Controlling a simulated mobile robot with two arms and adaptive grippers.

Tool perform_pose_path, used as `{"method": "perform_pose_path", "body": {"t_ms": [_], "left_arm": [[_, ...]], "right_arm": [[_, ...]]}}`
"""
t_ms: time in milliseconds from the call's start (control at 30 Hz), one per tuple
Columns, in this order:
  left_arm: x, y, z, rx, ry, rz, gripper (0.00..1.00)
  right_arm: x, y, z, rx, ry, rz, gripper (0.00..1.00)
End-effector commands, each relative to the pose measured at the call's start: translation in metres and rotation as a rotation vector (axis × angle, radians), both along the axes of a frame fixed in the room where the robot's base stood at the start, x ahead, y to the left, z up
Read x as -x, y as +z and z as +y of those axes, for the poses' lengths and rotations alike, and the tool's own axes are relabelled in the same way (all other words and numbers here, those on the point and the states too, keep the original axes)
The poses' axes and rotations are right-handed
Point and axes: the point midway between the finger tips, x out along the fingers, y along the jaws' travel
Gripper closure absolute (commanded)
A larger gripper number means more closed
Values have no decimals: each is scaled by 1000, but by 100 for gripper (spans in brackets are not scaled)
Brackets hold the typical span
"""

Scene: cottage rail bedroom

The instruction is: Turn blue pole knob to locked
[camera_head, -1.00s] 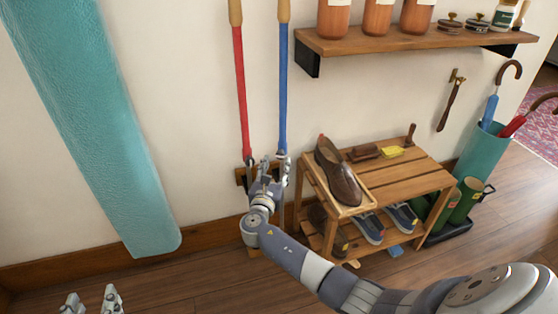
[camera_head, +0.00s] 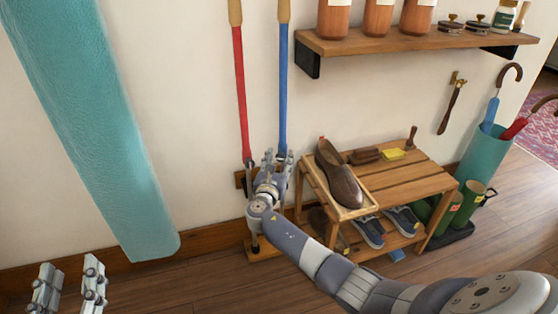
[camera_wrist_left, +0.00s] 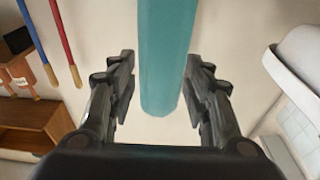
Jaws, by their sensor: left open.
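The blue pole (camera_head: 283,95) stands upright against the wall, with a wooden upper part. The blue pole knob cannot be made out, and I cannot tell whether the fingers grip anything. My left gripper (camera_head: 69,276) is open and empty at the bottom left, far from the pole. The left wrist view shows its two fingers apart (camera_wrist_left: 160,95), with the blue pole (camera_wrist_left: 32,35) at upper left.
A red pole (camera_head: 240,95) stands just left of the blue one. A wooden shoe rack (camera_head: 405,180) stands right of my right gripper, below a wall shelf (camera_head: 410,40). A teal umbrella stand (camera_head: 484,157) is far right.

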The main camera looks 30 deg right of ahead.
Motion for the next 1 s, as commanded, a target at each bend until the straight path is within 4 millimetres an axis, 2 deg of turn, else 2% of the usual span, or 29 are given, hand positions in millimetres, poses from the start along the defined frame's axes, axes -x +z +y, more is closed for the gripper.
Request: {"method": "perform_pose_path", "body": {"t_ms": [33, 167, 567, 767, 1000], "left_arm": [[0, 0, 0, 0, 0, 0, 54], [0, 0, 0, 0, 0, 1, 54], [1, 3, 0, 6, 0, -22, 54], [4, 24, -3, 35, -9, -126, 54], [19, 58, -4, 88, -20, -319, 54]], "right_arm": [[0, 0, 0, 0, 0, 0, 71], [0, 0, 0, 0, 0, 0, 99], [0, -1, 0, -34, 0, -32, 99], [1, -2, 0, -118, 0, -111, 99], [1, -3, 0, -274, 2, -258, 99]]}}
